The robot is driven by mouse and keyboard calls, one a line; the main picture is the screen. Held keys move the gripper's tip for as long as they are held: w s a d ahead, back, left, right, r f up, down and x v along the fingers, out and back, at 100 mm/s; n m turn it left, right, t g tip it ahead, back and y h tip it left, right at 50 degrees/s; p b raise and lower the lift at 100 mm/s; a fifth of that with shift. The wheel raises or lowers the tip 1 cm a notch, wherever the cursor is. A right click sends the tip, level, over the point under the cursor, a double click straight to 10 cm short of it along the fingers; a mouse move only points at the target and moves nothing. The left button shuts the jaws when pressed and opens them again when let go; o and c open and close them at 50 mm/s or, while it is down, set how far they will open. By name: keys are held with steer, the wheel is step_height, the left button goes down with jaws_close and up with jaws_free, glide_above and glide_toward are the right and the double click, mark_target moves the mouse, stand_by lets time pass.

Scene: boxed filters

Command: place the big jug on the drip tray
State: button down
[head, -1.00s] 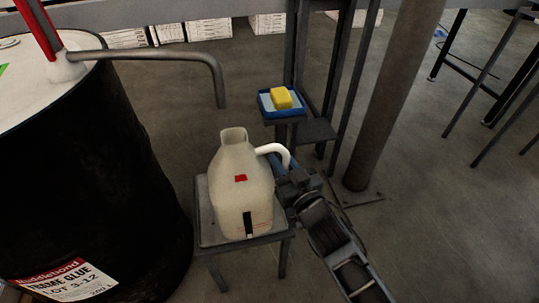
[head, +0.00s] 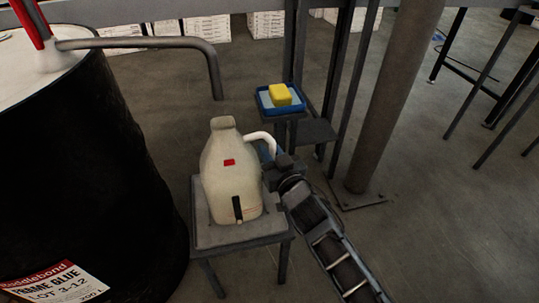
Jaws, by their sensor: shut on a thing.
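The big jug (head: 230,180) is cream-coloured, with a red mark on its shoulder, a dark strip low on its front and a white handle on its right. It is upright, at or just above the grey top of a small stand (head: 240,236); I cannot tell whether it touches. This stand's top looks like the drip tray. My gripper (head: 272,172) comes from the lower right and is shut on the jug's handle. The fingertips are partly hidden behind the jug and handle.
Behind are a blue tray (head: 265,108) with a yellow sponge (head: 280,95) and a thick post (head: 385,110). Open floor lies front right.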

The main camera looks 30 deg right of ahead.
steer(key=shift+r, duration=0.2)
steer(key=shift+f, duration=0.15)
steer(key=c, duration=1)
jaws_free()
steer(key=s+a+p, duration=0.1)
steer(key=s, duration=1.1)
steer(key=shift+a+p, duration=0.15)
steer(key=shift+p, duration=0.2)
